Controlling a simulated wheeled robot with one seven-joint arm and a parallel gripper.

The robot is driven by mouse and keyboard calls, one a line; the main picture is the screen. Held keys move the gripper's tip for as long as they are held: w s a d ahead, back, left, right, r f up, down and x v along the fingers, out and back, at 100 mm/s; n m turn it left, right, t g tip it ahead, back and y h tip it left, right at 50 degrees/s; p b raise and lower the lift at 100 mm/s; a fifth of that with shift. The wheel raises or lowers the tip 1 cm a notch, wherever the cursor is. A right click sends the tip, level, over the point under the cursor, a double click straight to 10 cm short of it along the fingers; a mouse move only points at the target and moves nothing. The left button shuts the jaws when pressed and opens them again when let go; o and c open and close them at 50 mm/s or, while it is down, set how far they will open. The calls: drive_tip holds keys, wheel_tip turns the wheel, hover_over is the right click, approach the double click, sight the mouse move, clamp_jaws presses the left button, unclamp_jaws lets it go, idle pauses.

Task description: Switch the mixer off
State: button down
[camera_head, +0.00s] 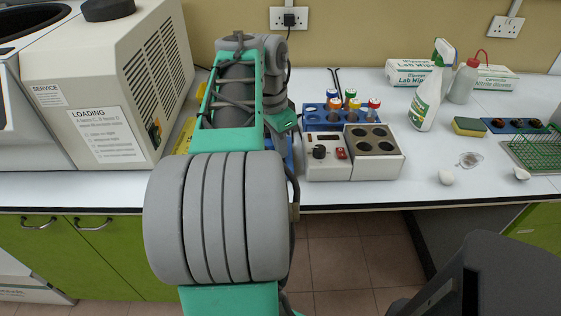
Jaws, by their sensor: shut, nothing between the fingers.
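I cannot tell the switch's position from here. My arm reaches forward over the bench edge, just left of the mixer. My gripper is hidden behind the arm's links, so its fingers and any contact with the mixer do not show.
A blue rack (313,117) with colour-capped vials stands behind the mixer. A large white machine (120,85) is at left. A spray bottle (430,95), yellow sponge (468,126), white ball (446,177) and green wire rack (535,153) are at right. Bench right of the mixer is mostly clear.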

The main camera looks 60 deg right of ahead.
drive_tip(key=shift+f+b, duration=0.4)
drive_tip(key=shift+f, duration=0.05)
drive_tip(key=shift+r, duration=0.1)
wheel_tip(320, 180, up, 7)
drive_tip(key=p, duration=0.6)
drive_tip(key=w+a+n, duration=0.1)
drive_tip(key=w, duration=0.1)
drive_tip(key=w+a+n, duration=0.1)
drive_tip(key=w+a, duration=0.1)
drive_tip(key=w+a+n+p, duration=0.1)
drive_tip(key=w+n, duration=0.1)
drive_tip(key=shift+a+t, duration=0.15)
drive_tip(key=shift+t, duration=0.15)
drive_tip(key=w+a+f+n+t+p, duration=0.1)
drive_tip(key=w+a+n, duration=0.7)
drive_tip(key=a, duration=0.3)
drive_tip(key=a+f+n+t+p, duration=0.1)
drive_tip(key=a+f+n, duration=0.1)
drive_tip(key=a+n, duration=0.4)
drive_tip(key=w+a+f+n+t+y+p, duration=0.1)
drive_tip(key=a+n, duration=0.5)
drive_tip(key=a, duration=1)
drive_tip(key=shift+w+a+f+n+t+y, duration=0.3)
drive_tip(key=shift+a+f+n, duration=0.1)
drive_tip(key=shift+f, duration=0.35)
